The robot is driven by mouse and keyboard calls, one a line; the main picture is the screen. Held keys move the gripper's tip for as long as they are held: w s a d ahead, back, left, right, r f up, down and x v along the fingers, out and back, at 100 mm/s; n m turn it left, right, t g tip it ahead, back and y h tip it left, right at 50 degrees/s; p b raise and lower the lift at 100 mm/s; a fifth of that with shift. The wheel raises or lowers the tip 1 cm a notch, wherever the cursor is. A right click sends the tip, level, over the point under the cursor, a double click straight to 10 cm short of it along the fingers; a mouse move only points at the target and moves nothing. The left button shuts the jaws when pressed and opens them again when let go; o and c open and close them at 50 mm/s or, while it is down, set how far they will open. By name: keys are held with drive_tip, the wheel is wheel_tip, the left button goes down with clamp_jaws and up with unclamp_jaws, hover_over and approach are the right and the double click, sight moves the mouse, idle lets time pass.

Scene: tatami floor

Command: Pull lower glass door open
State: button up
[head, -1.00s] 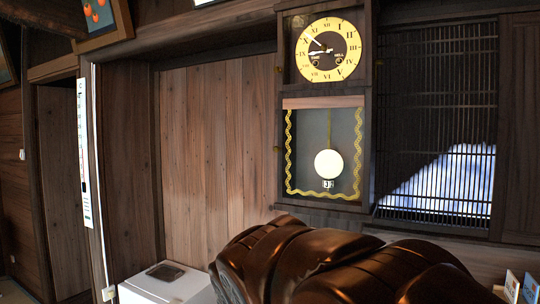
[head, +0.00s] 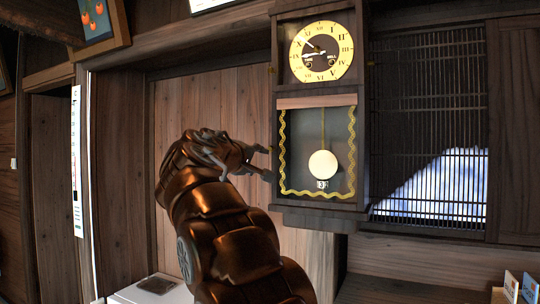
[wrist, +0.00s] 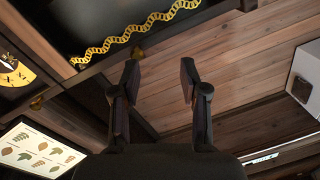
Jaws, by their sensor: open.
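The wall clock's lower glass door (head: 303,135), with gold wavy trim, covers the round pendulum in the head view and looks shut. It also shows at the top left of the wrist view (wrist: 78,22). A small gold knob (wrist: 138,53) sits at its edge in the wrist view, just beyond my fingers; in the head view it is hidden behind my gripper. My gripper (head: 264,162) is open and empty beside the left edge of the lower door. Its two fingers (wrist: 158,75) stand apart in the wrist view. I cannot tell whether they touch the clock.
The yellow clock face (head: 321,47) is behind the upper door, which has its own gold knob (wrist: 37,102). A slatted window (head: 429,130) is right of the clock. A white box (head: 150,289) stands low at left. Wooden wall panels lie behind my arm.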

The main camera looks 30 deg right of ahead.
sight(270, 149)
drive_tip(key=shift+h, duration=0.5)
drive_tip(key=w+d+r, duration=0.1)
drive_tip(key=d, duration=0.1)
drive_tip(key=w+d+r+p, duration=0.1)
drive_tip(key=w+d, duration=0.1)
drive_tip(key=w+d+r+p, duration=0.1)
drive_tip(key=d, duration=0.2)
drive_tip(key=shift+w, duration=0.15)
drive_tip(key=shift+a, duration=0.1)
clamp_jaws()
idle(0.3)
